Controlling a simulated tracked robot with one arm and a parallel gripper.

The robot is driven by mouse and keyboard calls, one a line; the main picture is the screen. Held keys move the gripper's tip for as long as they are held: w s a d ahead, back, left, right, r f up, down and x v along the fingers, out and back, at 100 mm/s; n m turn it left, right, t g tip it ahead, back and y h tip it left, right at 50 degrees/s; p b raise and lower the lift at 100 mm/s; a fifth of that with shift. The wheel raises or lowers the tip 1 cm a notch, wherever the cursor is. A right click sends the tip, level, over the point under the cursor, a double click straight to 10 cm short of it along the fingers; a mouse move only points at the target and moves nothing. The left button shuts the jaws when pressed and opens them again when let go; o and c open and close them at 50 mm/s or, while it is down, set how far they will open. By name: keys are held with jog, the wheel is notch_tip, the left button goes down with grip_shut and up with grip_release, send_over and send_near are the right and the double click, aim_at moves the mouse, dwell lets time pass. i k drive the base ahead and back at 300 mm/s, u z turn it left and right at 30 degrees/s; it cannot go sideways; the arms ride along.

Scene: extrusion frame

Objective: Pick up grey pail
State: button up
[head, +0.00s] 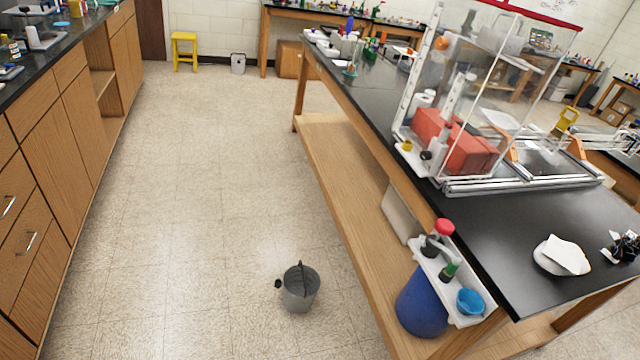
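A grey pail (300,290) stands upright on the tiled floor in the lower middle of the head view, left of the bench's wooden lower shelf. Its dark handle rises above the rim, and a small dark knob shows at its left side. A second, smaller-looking grey pail (238,65) stands far off by the back wall, between a yellow stool and a bench. My gripper is not visible in this view.
A black-topped bench (475,235) with a wooden shelf (345,180) runs along the right, holding a clear enclosure. A blue container (422,305) sits near its front end. Wooden cabinets (75,130) line the left. A yellow stool (185,50) stands far back.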

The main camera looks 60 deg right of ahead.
aim_at(301, 283)
jog(key=k, duration=1.45)
jog(key=z, duration=1.2)
jog(key=i, duration=1)
jog(key=u, duration=0.1)
